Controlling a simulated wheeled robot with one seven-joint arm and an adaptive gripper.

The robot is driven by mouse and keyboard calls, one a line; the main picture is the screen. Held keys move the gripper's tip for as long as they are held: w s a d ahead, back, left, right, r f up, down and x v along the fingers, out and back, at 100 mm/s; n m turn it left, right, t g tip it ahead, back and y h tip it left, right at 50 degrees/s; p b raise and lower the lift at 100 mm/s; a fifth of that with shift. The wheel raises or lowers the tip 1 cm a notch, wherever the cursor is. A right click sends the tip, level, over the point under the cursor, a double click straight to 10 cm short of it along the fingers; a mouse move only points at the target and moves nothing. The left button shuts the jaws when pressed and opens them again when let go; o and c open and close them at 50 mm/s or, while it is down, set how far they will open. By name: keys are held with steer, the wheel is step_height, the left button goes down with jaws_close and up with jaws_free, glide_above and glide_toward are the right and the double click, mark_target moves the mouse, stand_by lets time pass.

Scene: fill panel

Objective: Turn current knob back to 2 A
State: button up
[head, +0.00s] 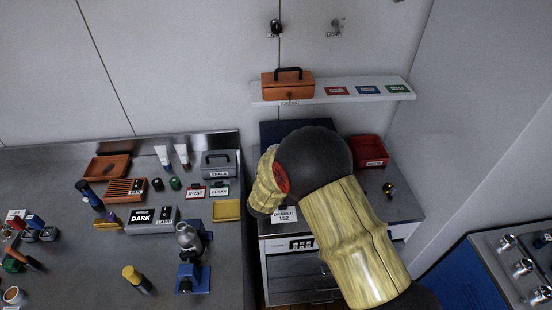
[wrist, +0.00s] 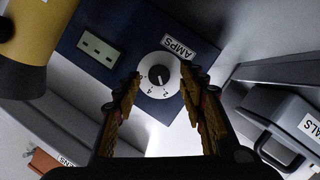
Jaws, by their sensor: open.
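The current knob (wrist: 158,76) shows in the wrist view as a white numbered dial with a dark centre, on a dark blue panel (wrist: 120,22) under an AMPS label (wrist: 178,47). The digits look tilted and small; I cannot tell surely which number the pointer marks. My gripper (wrist: 166,76) is open, with one fingertip to each side of the dial in the picture and nothing between them. I cannot tell how far the tips are from the panel. In the head view the dark blue box (head: 283,131) is partly hidden by my arm, which also hides the knob.
A small display window (wrist: 99,47) sits beside the knob. A yellow and black object (wrist: 33,40) is at the upper left and a grey case (wrist: 285,125) at the right. A shelf (head: 330,93) with an orange toolbox (head: 287,86) is above; a red bin (head: 370,151) stands right.

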steer(key=v, duration=1)
steer(key=shift+s, duration=0.2)
